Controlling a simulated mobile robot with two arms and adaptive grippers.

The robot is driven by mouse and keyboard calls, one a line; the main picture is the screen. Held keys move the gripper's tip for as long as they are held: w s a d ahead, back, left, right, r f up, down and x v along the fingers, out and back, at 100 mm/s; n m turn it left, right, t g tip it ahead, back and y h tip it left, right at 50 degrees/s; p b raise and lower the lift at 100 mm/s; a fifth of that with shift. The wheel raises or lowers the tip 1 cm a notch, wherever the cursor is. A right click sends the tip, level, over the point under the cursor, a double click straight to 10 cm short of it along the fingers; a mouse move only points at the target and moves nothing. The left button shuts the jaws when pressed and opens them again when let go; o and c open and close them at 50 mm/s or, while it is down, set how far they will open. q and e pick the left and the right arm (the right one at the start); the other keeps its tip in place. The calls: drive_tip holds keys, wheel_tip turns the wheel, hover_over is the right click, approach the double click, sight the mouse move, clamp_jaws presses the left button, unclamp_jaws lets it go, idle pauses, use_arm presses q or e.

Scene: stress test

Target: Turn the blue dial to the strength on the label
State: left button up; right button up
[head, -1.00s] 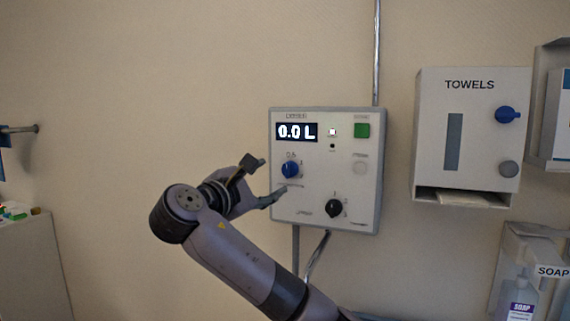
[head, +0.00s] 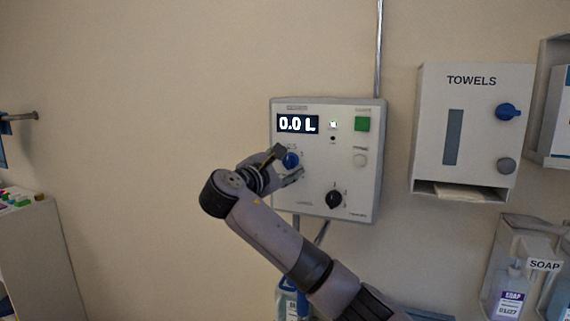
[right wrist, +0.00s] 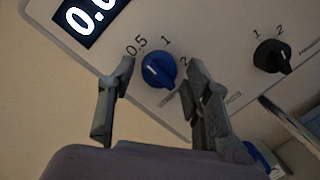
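The blue dial (head: 291,160) is on the front of a white wall box (head: 310,205) whose display (head: 297,124) reads 0.0 L. In the right wrist view the blue dial (right wrist: 158,69) has marks 0.5, 1 and 2 around it; its white line points up-left, toward the 0.5 side. My right gripper (head: 289,164) is open, its fingertips on either side of the dial. In the right wrist view gaps show between the fingers and the dial. No strength label is readable. My left gripper is out of view.
A black dial (head: 334,199), a green button (head: 362,124) and a pale button (head: 360,160) share the box. A towel dispenser (head: 484,130) and a soap holder (head: 540,245) are to the right. A bottle (head: 290,302) shows below the box, partly behind my arm.

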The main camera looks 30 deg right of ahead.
drive_tip(key=c, duration=0.9)
drive_tip(key=shift+f+m+b, duration=0.15)
drive_tip(key=shift+m+b, duration=0.9)
drive_tip(key=shift+m, duration=0.15)
drive_tip(key=shift+m+y+b, duration=0.4)
drive_tip(key=shift+m+b, duration=0.5)
drive_tip(key=shift+m, duration=0.3)
drive_tip(key=m+b, duration=0.2)
drive_tip(key=m, duration=0.1)
drive_tip(key=shift+m+y+b, duration=0.55)
drive_tip(key=shift+m+y, duration=0.05)
drive_tip(key=shift+m, duration=0.9)
